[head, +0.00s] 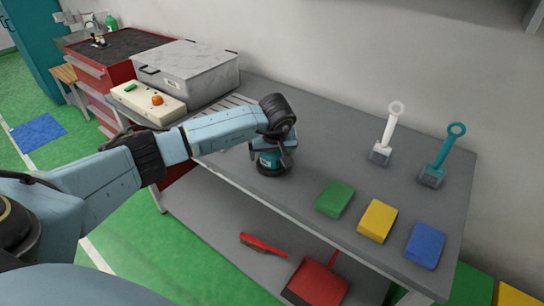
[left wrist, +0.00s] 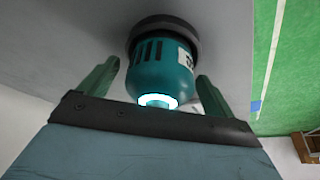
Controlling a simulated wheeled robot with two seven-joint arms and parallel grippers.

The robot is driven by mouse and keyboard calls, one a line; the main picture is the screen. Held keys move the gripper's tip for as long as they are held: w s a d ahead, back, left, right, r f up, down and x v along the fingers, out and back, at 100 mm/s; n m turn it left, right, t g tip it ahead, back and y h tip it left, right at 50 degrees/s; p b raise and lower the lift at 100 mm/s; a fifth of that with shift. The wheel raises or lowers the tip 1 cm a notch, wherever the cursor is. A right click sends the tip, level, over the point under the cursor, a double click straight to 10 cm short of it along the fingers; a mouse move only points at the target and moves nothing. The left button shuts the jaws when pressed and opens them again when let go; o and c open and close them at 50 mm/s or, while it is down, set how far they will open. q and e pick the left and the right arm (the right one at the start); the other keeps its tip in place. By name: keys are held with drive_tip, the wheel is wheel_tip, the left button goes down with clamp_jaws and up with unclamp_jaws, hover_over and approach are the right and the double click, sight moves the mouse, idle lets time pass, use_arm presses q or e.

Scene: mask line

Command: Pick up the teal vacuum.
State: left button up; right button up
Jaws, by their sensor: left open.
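The teal vacuum (head: 270,163) stands on the grey workbench (head: 330,150), near its front edge, a rounded teal body with a black base. My left gripper (head: 274,146) is over it and hides its upper part. In the left wrist view the vacuum (left wrist: 162,72) shows dark vents, a white label and a bright ring at its near end. The left gripper's two green fingers (left wrist: 157,88) are apart, one on each side of the vacuum. I cannot tell whether they touch it. My right gripper is not in view.
Green (head: 335,199), yellow (head: 377,221) and blue (head: 425,245) blocks lie to the right along the bench front. White (head: 387,135) and teal (head: 441,155) long-handled tools stand behind. A grey box (head: 187,70) and a cream button panel (head: 148,102) are left.

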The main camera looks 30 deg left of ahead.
use_arm(q)
drive_tip(key=c, duration=1.2)
drive_tip(key=shift+r, duration=5.05)
drive_tip(key=shift+c, duration=0.2)
